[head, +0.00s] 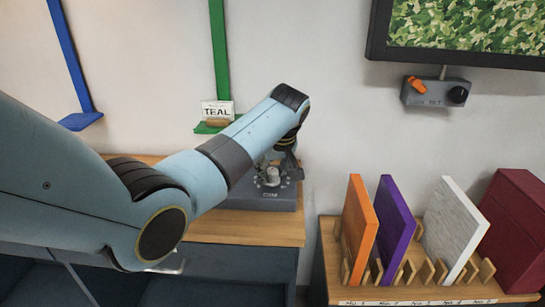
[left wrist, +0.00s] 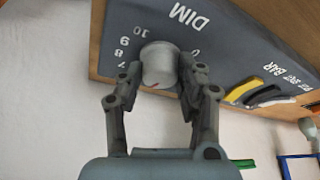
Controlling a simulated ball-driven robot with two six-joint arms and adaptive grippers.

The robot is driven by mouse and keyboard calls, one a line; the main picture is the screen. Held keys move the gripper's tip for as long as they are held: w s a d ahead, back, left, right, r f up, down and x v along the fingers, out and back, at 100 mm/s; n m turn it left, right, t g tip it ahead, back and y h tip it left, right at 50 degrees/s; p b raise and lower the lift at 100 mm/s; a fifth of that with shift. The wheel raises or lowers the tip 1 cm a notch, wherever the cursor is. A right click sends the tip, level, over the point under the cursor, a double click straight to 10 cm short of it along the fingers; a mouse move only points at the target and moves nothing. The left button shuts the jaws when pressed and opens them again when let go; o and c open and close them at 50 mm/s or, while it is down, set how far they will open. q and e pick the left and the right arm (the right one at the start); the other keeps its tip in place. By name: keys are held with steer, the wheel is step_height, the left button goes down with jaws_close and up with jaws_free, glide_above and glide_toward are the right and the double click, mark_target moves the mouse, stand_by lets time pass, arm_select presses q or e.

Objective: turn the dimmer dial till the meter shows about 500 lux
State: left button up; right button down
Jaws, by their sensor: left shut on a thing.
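The dimmer dial (head: 271,177) is a grey round knob on a dark box (head: 258,200) marked DIM, on the wooden top. My left gripper (head: 279,165) reaches the dial from above. In the left wrist view its fingers (left wrist: 160,78) close on both sides of the knob. I cannot make out a pointer mark. No lux reading is legible in either view. My right gripper is not in view.
Yellow and black levers (left wrist: 265,90) sit beside the dial on the panel. A wall box (head: 436,92) with an orange switch hangs under a screen (head: 465,25). Orange, purple and white panels stand in a wooden rack (head: 430,290) at the right.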

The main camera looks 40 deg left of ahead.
arm_select(q)
steer(key=m+p, duration=0.2)
steer(key=m+t+h+p, duration=0.1)
steer(key=p, duration=0.1)
steer(key=m+p, duration=0.2)
steer(key=shift+s+a+r+m+h, duration=0.1)
steer(key=shift+r+m+h, duration=0.15)
steer(key=shift+m+h, duration=0.05)
steer(key=m+t+h+p, duration=0.1)
steer(key=m, duration=0.2)
steer(key=shift+a+f+p, duration=0.1)
steer(key=shift+f+p, duration=0.05)
steer(key=shift+p, duration=0.25)
steer(key=shift+m+h, duration=0.6)
steer(key=shift+m, duration=0.6)
steer(key=m+h, duration=0.1)
steer(key=m, duration=0.1)
steer(key=shift+a+f+m, duration=0.1)
steer(key=shift+f+m, duration=0.05)
steer(key=shift+m, duration=0.15)
steer(key=m+h+b, duration=0.1)
steer(key=m, duration=0.1)
steer(key=shift+m+b, duration=0.3)
steer(key=shift+m+g+h+b, duration=0.5)
steer(key=shift+m+b, duration=0.45)
steer(key=shift+m, duration=0.55)
steer(key=o, duration=1.1)
